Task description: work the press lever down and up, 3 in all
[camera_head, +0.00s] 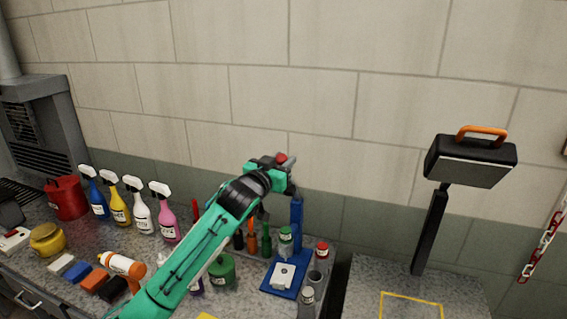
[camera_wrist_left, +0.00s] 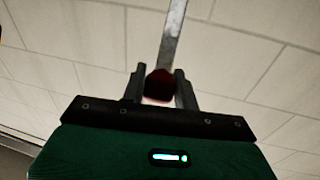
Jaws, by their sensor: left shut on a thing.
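The press has a blue column (camera_head: 297,222) and a blue base (camera_head: 268,284) near the right end of the left bench. My left gripper (camera_head: 280,161) is high, near the top of the column, with my arm crossing in front of the bench. It is shut on the lever's red knob (camera_head: 283,158). In the left wrist view the dark red knob (camera_wrist_left: 159,84) sits between the two dark fingers, and the metal lever rod (camera_wrist_left: 173,35) runs up from it. The lever's joint with the press is hidden behind my gripper. My right gripper is not in view.
Spray bottles (camera_head: 142,212) and a red can (camera_head: 66,198) stand at the left. A green tin (camera_head: 222,271) and small jars (camera_head: 321,252) are close to the press.

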